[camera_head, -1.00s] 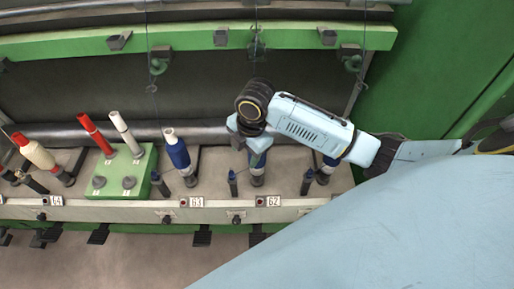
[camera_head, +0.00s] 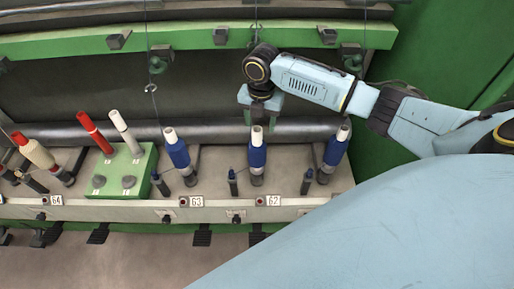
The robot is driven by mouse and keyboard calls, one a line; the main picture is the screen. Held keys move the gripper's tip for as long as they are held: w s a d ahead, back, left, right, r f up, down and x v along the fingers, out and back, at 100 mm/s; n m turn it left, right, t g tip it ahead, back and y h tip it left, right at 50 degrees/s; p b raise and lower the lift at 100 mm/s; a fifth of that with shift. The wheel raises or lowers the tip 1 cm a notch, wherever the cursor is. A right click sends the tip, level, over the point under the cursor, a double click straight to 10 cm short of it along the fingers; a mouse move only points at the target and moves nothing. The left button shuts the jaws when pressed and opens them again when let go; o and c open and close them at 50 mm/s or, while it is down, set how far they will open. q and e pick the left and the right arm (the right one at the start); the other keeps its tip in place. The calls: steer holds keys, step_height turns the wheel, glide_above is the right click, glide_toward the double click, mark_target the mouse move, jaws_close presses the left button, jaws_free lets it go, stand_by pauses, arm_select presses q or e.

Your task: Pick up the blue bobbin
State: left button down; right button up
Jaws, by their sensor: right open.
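Three blue bobbins with white tops stand in a row on the machine's ledge: a left one (camera_head: 178,153), a middle one (camera_head: 257,155) and a right one (camera_head: 335,152). The left and right ones lean; the middle one looks about upright. My right gripper (camera_head: 261,114) is open and empty, with its fingers pointing down. It shows just above the top of the middle blue bobbin in the picture; I cannot tell the exact gap in depth. My left gripper is not in view.
A green block (camera_head: 123,172) left of the bobbins holds a red tube (camera_head: 95,133) and a white tube (camera_head: 125,132). A cream bobbin with a red top (camera_head: 36,153) stands farther left. Dark spindles stand between the bobbins. A grey roller (camera_head: 310,131) runs behind, and thin threads hang above.

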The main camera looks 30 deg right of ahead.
mark_target(257, 129)
steer(key=f, duration=0.3)
steer(key=a+f, duration=0.1)
steer(key=f, duration=0.1)
steer(key=shift+w+f, duration=0.1)
steer(key=shift+f, duration=0.2)
steer(key=shift+c, duration=0.3)
jaws_close()
